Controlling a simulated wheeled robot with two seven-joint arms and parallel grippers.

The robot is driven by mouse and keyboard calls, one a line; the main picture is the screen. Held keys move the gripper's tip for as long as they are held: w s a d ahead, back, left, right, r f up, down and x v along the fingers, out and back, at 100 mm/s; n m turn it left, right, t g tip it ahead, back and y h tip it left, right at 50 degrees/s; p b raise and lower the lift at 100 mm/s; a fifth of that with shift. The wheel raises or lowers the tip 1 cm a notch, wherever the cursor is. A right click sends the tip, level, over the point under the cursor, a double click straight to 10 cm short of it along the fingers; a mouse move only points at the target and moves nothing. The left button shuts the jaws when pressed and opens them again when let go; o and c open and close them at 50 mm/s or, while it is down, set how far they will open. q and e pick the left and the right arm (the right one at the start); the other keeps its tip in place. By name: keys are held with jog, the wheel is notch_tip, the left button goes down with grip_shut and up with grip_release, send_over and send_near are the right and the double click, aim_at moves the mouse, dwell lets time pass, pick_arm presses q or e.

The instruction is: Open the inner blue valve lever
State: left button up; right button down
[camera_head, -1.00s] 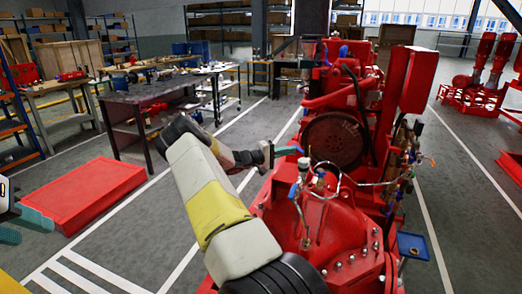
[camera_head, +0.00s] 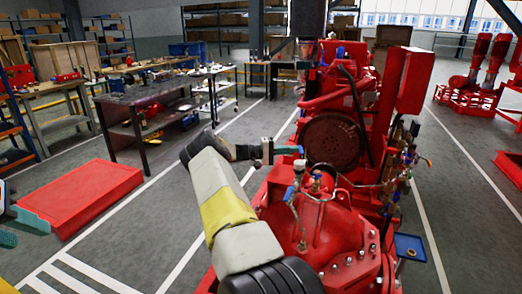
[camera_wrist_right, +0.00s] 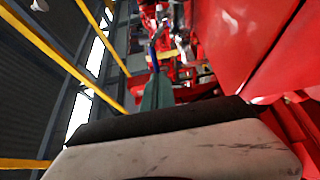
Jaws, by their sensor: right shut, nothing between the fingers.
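Small valve fittings with blue levers stand on top of the red pump casing. One blue lever (camera_head: 290,193) is on the left fitting, under a pale blue-topped cap (camera_head: 299,165). Another blue lever (camera_head: 317,175) is just right of it. I cannot tell for sure which is the inner one. My right gripper (camera_head: 298,150) is shut and empty, its teal fingertips just above the cap, apart from the levers as far as I can see. Its fingers show together in the right wrist view (camera_wrist_right: 157,92). My left gripper (camera_head: 24,228) is open at the left edge, its fingers apart.
The red pump casing (camera_head: 335,240) and the engine with its round dark wheel (camera_head: 332,138) fill the middle right. Thin hoses arch around the fittings. A blue tray (camera_head: 410,246) is at right. A red platform (camera_head: 82,197) lies on the floor at left.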

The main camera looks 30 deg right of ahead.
jog(key=shift+x, duration=1.5)
jog(key=shift+w+d, duration=0.1)
jog(key=shift+d, duration=0.05)
jog(key=v, duration=0.8)
jog(key=shift+w, duration=0.1)
